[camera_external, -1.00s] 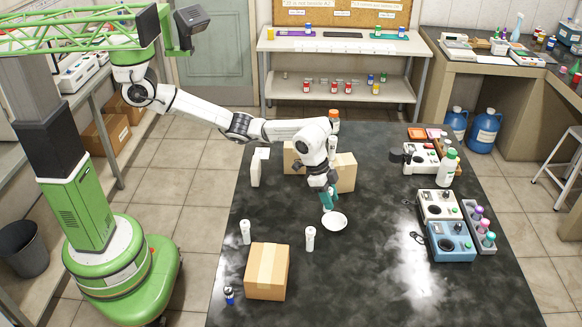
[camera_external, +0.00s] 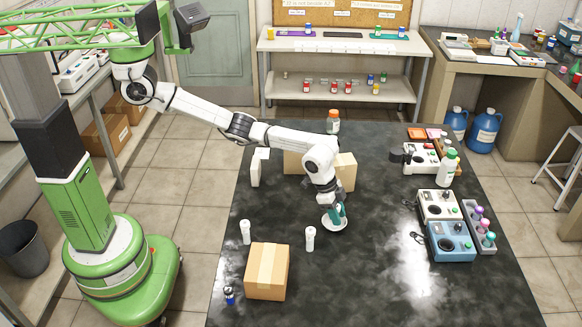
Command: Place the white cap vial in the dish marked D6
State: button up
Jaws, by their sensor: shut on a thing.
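My gripper (camera_external: 336,214) is low over the white dish (camera_external: 334,224) on the black bench. Its teal fingers cover much of the dish. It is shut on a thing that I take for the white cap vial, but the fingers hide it. The marking on the dish is too small to read. I cannot tell whether the held thing touches the dish.
Two white bottles (camera_external: 310,238) (camera_external: 246,232) stand left of the dish, near a cardboard box (camera_external: 267,271). A small blue vial (camera_external: 229,295) is at the front left. More boxes (camera_external: 345,171) stand behind my gripper. Blue and white instruments (camera_external: 451,242) are on the right. The bench right of the dish is clear.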

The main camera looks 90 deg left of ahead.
jog(key=o, duration=1)
jog(key=shift+f, duration=0.1)
jog(key=v, duration=1.2)
jog(key=shift+b, duration=0.4)
